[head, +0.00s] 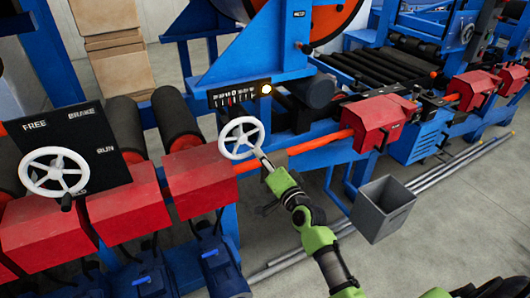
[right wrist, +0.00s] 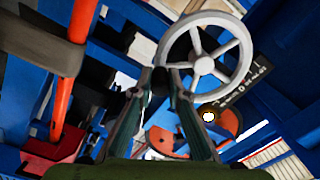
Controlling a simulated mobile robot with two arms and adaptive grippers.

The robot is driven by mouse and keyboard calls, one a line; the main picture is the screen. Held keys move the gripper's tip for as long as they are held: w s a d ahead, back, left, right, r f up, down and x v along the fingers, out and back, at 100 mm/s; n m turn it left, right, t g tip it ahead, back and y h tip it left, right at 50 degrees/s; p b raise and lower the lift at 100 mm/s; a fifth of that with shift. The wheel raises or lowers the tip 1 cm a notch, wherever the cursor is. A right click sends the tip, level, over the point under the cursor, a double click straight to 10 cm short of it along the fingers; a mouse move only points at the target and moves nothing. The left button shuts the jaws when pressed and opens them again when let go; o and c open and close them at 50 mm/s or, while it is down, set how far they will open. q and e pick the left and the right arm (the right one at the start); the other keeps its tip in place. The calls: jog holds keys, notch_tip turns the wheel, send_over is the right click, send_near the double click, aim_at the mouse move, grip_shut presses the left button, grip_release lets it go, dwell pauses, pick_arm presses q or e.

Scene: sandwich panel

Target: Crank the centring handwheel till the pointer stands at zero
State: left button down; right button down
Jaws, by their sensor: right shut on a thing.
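The white spoked centring handwheel (head: 241,139) sits on the blue machine, below a dark scale plate (head: 238,95) with white figures and red marks. The pointer's exact reading is too small to tell. My right gripper (head: 262,156) reaches the wheel's lower right rim and is shut on its crank handle. In the right wrist view the handwheel (right wrist: 204,66) is up close, and my fingertips (right wrist: 161,82) close around a dark handle at its lower left rim. My left gripper is out of view.
A yellow lamp (head: 266,88) glows beside the scale. Another white handwheel (head: 55,172) stands at the left on a black FREE/BRAKE/RUN panel (head: 105,150). Red housings (head: 200,172) flank the wheel. A grey bin (head: 384,210) stands at the right by open floor.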

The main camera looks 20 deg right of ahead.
jog(key=shift+a+f+m+p, duration=0.25)
jog(key=shift+a+m, duration=0.4)
jog(key=shift+m, duration=0.55)
jog(key=shift+a+f+m+p, duration=0.1)
jog(key=shift+a+f+m, duration=0.2)
jog(key=shift+a+m, duration=0.65)
jog(key=shift+a+f+m+p, duration=0.25)
jog(key=shift+a+m, duration=0.15)
jog(key=shift+m, duration=1.05)
jog(key=shift+a, duration=0.1)
jog(key=c, duration=2)
grip_release()
jog(key=shift+o, duration=0.2)
jog(key=shift+s, duration=0.15)
jog(key=s, duration=1.1)
jog(key=shift+s+d, duration=0.2)
jog(key=shift+s, duration=0.2)
